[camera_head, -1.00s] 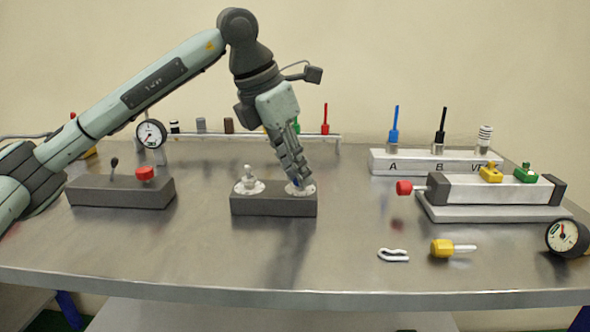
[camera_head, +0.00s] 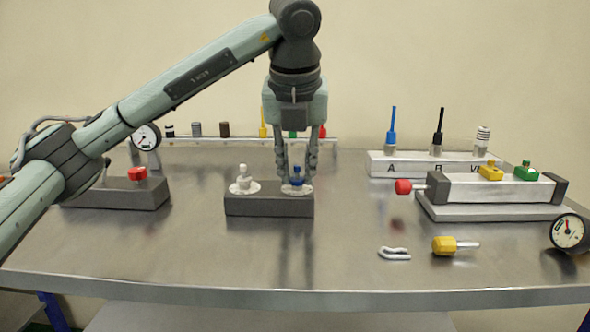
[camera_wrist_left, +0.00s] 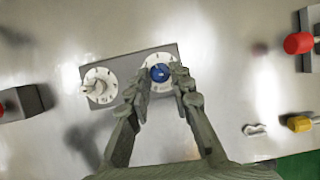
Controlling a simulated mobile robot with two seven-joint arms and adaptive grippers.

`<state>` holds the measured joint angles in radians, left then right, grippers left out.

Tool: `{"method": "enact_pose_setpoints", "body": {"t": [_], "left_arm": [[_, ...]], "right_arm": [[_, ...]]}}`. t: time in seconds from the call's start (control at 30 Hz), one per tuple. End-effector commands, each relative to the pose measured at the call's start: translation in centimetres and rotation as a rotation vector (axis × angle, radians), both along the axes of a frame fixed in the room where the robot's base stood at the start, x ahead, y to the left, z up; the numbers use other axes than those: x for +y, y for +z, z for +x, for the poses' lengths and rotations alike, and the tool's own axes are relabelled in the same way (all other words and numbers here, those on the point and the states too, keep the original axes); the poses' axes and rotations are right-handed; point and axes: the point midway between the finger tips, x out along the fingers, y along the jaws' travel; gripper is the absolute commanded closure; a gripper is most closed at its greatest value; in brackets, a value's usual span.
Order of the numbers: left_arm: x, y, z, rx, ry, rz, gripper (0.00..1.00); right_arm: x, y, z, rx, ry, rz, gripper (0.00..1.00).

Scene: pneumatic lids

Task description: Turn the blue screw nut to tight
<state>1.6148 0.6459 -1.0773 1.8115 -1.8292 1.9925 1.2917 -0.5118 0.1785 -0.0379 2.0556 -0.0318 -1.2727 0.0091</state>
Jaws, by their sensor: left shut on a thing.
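The blue screw nut (camera_head: 297,176) sits on the right white dial (camera_head: 307,189) of a dark grey block (camera_head: 268,206) in the middle of the table. My left gripper (camera_head: 296,183) points straight down with its two fingers on either side of the nut, shut on it. In the left wrist view the blue nut (camera_wrist_left: 160,73) shows between the fingertips (camera_wrist_left: 163,78), with dial marks around it. A second dial with a white knob (camera_head: 243,178) is on the left of the same block. My right gripper is not in view.
A block with a red knob (camera_head: 138,173) stands to the left, partly behind my arm. A cylinder with a red end (camera_head: 403,187) lies to the right. A white clip (camera_head: 394,254), a yellow fitting (camera_head: 444,245) and a gauge (camera_head: 567,232) lie at front right. The front middle is clear.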

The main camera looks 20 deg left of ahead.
Motion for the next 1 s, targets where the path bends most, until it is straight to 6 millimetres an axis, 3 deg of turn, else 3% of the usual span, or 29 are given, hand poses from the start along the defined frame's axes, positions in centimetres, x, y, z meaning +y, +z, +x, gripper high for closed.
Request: {"method": "enact_pose_setpoints", "body": {"t": [0.6,1.0], "left_arm": [[-0.5,0.4,0.4,-0.002,0.563,0.0,1.0],[-0.7,0.2,0.6,-0.001,0.772,-0.002,1.0]], "right_arm": [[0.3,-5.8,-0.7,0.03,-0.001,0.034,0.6],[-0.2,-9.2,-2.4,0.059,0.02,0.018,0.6]]}}
